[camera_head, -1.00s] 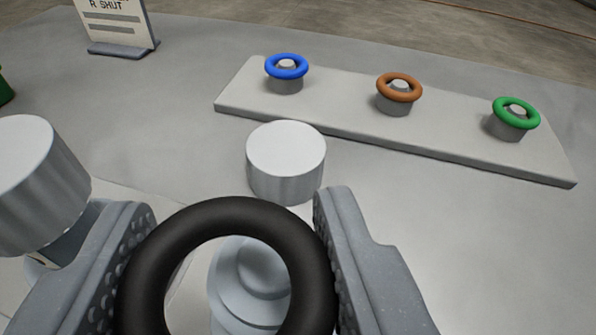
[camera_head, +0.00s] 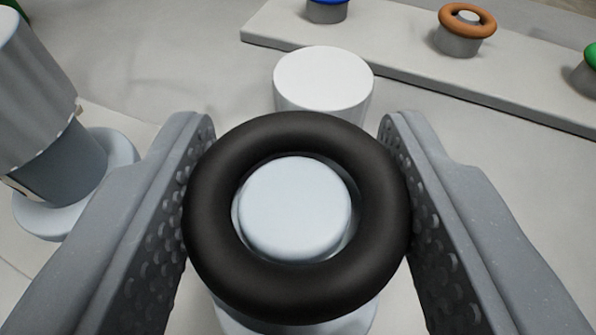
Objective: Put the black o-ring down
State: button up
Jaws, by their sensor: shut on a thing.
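The black o-ring (camera_head: 298,133) is between the two fingers of my gripper (camera_head: 298,215), which is shut on it from the left and right. A pale round post top (camera_head: 295,209) shows through the hole of the ring, roughly centred in it. Below the ring, part of a light round base (camera_head: 345,320) shows at the bottom of the picture. The ring hides most of the post, so I cannot tell how high the ring sits along it.
A white cylinder (camera_head: 323,80) stands just beyond the ring. A grey cylinder on a round foot (camera_head: 38,95) stands close on the left. A pale rack (camera_head: 400,72) at the back holds blue (camera_head: 328,2), brown (camera_head: 467,20) and green (camera_head: 591,56) rings on pegs.

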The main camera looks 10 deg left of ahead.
jog(key=o, duration=0.9)
jog(key=shift+f, duration=0.1)
jog(key=shift+o, duration=0.2)
jog(key=shift+f+b, duration=0.1)
jog(key=shift+b, duration=0.25)
jog(key=p+v, duration=0.1)
jog(key=v, duration=1.3)
jog(key=shift+d+f, duration=0.15)
jog(key=shift+f, duration=0.05)
